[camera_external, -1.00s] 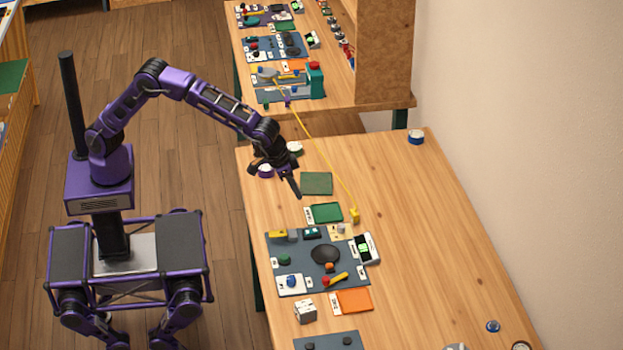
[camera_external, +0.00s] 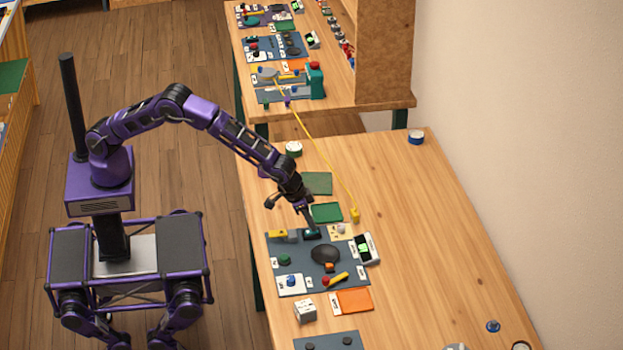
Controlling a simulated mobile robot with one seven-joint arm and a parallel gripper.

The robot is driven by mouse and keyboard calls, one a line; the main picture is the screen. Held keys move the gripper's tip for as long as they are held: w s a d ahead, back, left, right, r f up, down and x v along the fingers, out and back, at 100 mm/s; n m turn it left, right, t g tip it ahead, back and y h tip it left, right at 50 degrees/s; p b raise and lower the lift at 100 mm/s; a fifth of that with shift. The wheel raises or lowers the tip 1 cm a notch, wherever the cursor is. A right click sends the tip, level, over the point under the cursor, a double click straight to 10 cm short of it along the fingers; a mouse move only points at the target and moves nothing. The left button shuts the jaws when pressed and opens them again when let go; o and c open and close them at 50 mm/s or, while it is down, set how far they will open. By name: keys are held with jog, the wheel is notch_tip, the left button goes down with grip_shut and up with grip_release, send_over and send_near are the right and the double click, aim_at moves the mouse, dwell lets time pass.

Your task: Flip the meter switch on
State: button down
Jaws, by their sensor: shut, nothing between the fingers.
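A dark blue-grey panel (camera_external: 302,258) lies on the near wooden table with several controls on it. A small black box with pale green marks (camera_external: 312,235) is at its back edge; I cannot tell for sure that it is the meter switch. A white and dark meter-like device with a lit green screen (camera_external: 367,247) stands at the panel's right edge. My gripper (camera_external: 311,227) is shut and empty, pointing down with its tip at or just above the black box. The tip hides part of the box, and contact cannot be told.
A yellow lever part (camera_external: 278,234), a black disc (camera_external: 325,254) and a red knob with a yellow handle (camera_external: 336,279) are close by on the panel. A yellow cable (camera_external: 325,160) runs to a yellow plug (camera_external: 355,215). The table's right side is mostly clear.

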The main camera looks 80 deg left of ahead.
jog(key=shift+w, duration=0.1)
jog(key=shift+w+f+g+p, duration=0.1)
jog(key=shift+g+p, duration=0.2)
jog(key=shift+p, duration=0.3)
jog(key=shift+f, duration=0.25)
jog(key=shift+s, duration=0.2)
jog(key=shift+s+f+b, duration=0.1)
jog(key=shift+s+b, duration=0.35)
jog(key=shift+s, duration=0.35)
